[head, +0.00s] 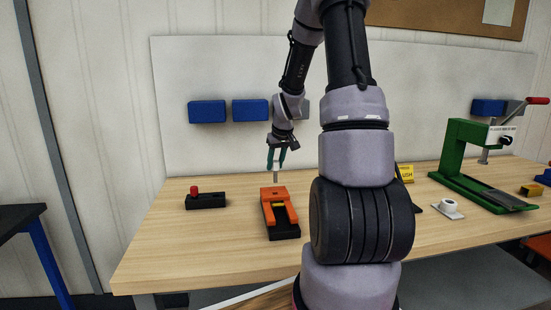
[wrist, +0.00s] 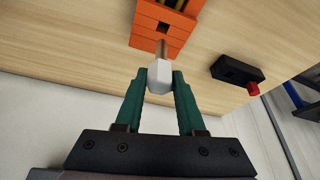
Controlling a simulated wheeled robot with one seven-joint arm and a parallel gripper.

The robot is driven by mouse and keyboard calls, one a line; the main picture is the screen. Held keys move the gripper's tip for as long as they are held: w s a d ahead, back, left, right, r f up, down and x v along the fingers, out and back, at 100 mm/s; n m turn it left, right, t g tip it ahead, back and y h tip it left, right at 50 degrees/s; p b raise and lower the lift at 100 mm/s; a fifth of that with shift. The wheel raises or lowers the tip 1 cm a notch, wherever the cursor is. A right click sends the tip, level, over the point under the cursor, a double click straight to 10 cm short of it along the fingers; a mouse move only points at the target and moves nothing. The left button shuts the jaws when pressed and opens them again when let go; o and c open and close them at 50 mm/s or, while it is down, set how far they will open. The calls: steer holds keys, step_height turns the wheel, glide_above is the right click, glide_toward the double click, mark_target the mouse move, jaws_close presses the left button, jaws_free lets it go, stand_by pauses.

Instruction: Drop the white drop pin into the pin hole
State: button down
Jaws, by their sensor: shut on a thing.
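My gripper (head: 276,160) points down above the back end of the orange fixture (head: 270,193). Its green fingers are shut on the white drop pin (head: 276,176). In the wrist view the pin's white head (wrist: 159,76) sits between the fingertips (wrist: 159,80), and its thin shank points towards the orange block (wrist: 150,38). I cannot tell whether the shank's tip touches the block. In the head view the hole cannot be made out.
A black box with a red button (head: 206,200) stands left of the fixture. My arm hides part of the table to the right. Blue bins (head: 250,110) hang behind.

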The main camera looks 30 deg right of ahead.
mark_target(276, 182)
steer(key=shift+f, duration=1.5)
steer(key=shift+f, duration=3)
steer(key=shift+c, duration=2.2)
jaws_free()
steer(key=v, duration=1)
steer(key=shift+s+r, duration=0.2)
steer(key=shift+r, duration=0.1)
steer(key=shift+a, duration=0.1)
